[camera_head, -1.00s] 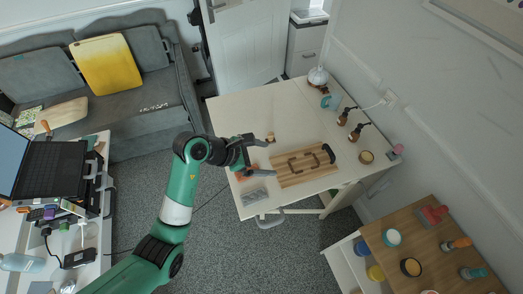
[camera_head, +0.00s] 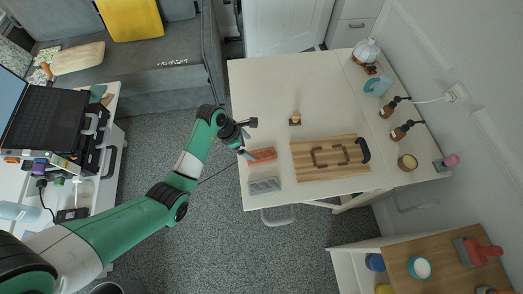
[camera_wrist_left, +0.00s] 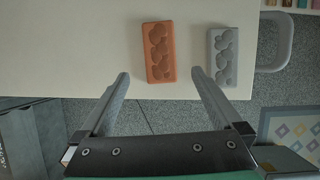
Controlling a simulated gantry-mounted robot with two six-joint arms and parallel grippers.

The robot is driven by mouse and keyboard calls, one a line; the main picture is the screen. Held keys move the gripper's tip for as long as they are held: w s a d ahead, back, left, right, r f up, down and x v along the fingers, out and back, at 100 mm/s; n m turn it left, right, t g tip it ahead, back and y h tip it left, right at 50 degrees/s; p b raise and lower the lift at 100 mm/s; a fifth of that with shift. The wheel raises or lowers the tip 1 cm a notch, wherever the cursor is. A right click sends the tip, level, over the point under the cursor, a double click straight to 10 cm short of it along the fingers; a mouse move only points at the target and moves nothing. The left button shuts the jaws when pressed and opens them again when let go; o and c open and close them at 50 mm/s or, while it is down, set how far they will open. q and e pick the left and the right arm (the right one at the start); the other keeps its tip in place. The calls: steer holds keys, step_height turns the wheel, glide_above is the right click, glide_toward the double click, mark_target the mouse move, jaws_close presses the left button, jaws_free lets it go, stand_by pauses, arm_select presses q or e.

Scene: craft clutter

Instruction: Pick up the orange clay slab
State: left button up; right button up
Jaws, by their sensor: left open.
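The orange clay slab (camera_head: 262,155) lies flat near the left edge of the white table, with rounded shapes on its face. It shows whole in the left wrist view (camera_wrist_left: 159,52), close to the table edge. My left gripper (camera_head: 251,140) is open and empty at the table's left edge, just beside the slab. In the left wrist view its fingertips (camera_wrist_left: 161,74) are spread wide, one to either side of the slab's near end, with clear gaps. I cannot tell its exact height above the table. My right gripper is out of view.
A grey slab (camera_head: 265,186) lies beside the orange one; it also shows in the left wrist view (camera_wrist_left: 222,57). A striped wooden board (camera_head: 310,174) with a dark handle is to the right. A small wooden stamp (camera_head: 295,118) stands behind. The table's back left is clear.

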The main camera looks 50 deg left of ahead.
arm_select(q)
steer(key=b, duration=0.2)
glide_above(260, 156)
steer(key=s+a, duration=0.1)
steer(key=s, duration=0.1)
step_height(260, 156, down, 4)
steer(key=shift+f, duration=0.2)
steer(key=b+x, duration=0.2)
steer(key=x, duration=0.2)
steer(key=shift+s+a+f, duration=0.1)
steer(key=shift+s+f, duration=0.05)
steer(key=shift+f, duration=0.1)
steer(key=shift+w+f, duration=0.25)
steer(key=shift+f, duration=0.1)
steer(key=shift+c, duration=0.2)
steer(key=c, duration=1.4)
